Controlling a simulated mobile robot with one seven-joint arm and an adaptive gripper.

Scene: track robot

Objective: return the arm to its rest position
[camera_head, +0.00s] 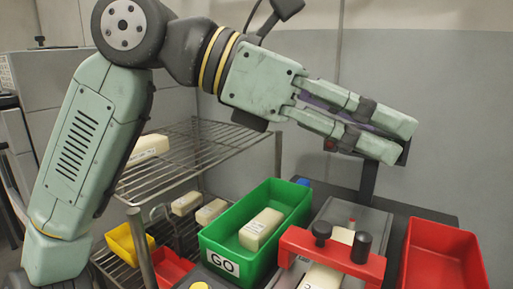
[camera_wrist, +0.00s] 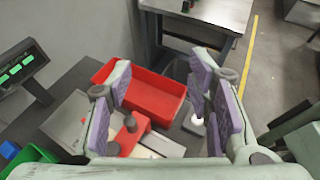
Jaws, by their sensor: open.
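My arm is pale green and reaches from the left across the top of the head view. My gripper (camera_head: 402,140) is at its end on the right, in the air above the bench. In the wrist view my gripper (camera_wrist: 160,78) has its two purple-padded fingers spread wide apart, with nothing between them. Below it in the head view stand a red clamp fixture (camera_head: 305,241) over a cream block (camera_head: 322,277) and, to the right, a red bin (camera_head: 440,238). The red bin looks empty in the wrist view (camera_wrist: 155,95).
A green bin (camera_head: 222,238) marked GO holds a cream block (camera_head: 261,228). A wire rack (camera_head: 200,146) with cream blocks stands behind it, with a yellow bin (camera_head: 125,243) low at left. A display with green digits (camera_wrist: 22,68) stands at left in the wrist view.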

